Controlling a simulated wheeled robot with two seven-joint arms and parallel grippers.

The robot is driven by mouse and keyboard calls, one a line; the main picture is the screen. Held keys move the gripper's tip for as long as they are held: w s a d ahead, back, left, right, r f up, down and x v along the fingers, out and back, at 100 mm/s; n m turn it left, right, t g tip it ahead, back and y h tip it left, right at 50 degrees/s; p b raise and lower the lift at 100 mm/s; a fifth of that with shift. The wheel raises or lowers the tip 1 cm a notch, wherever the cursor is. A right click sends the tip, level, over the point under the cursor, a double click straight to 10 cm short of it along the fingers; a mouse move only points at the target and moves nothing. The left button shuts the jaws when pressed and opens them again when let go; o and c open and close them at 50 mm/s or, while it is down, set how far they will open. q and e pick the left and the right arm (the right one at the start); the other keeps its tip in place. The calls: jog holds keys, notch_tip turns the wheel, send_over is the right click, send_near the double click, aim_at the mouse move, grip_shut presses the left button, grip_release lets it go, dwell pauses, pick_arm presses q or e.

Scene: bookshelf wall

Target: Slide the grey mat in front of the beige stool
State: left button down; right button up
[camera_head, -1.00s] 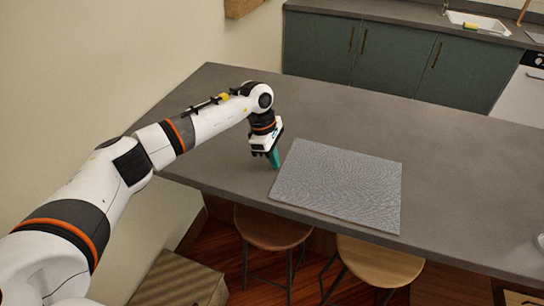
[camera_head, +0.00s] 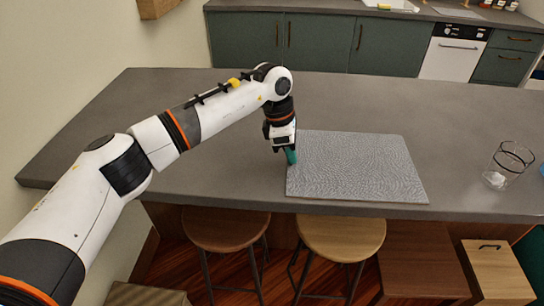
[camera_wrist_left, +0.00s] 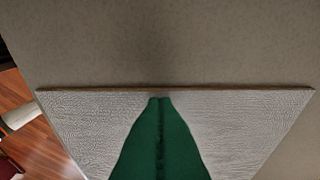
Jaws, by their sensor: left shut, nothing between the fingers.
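The grey mat (camera_head: 360,165) lies flat on the counter, near its front edge. The beige stool (camera_head: 343,237) stands below the counter's front edge, under the left to middle part of the mat. My left gripper (camera_head: 291,158) points down at the mat's left edge, its green fingers shut and empty. Whether they touch the mat's edge or its top, I cannot tell. In the left wrist view, the green fingers (camera_wrist_left: 160,100) overlap the mat (camera_wrist_left: 85,120) close to one edge. My right gripper is not in view.
The grey counter (camera_head: 200,100) is clear behind and left of the mat. A wire-rimmed glass container (camera_head: 508,165) with something white inside stands to its right. A brown stool (camera_head: 225,230) and wooden seats (camera_head: 420,260) stand in front of the counter.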

pick_arm(q)
jog(key=shift+s+f, duration=0.1)
jog(key=shift+f, duration=0.15)
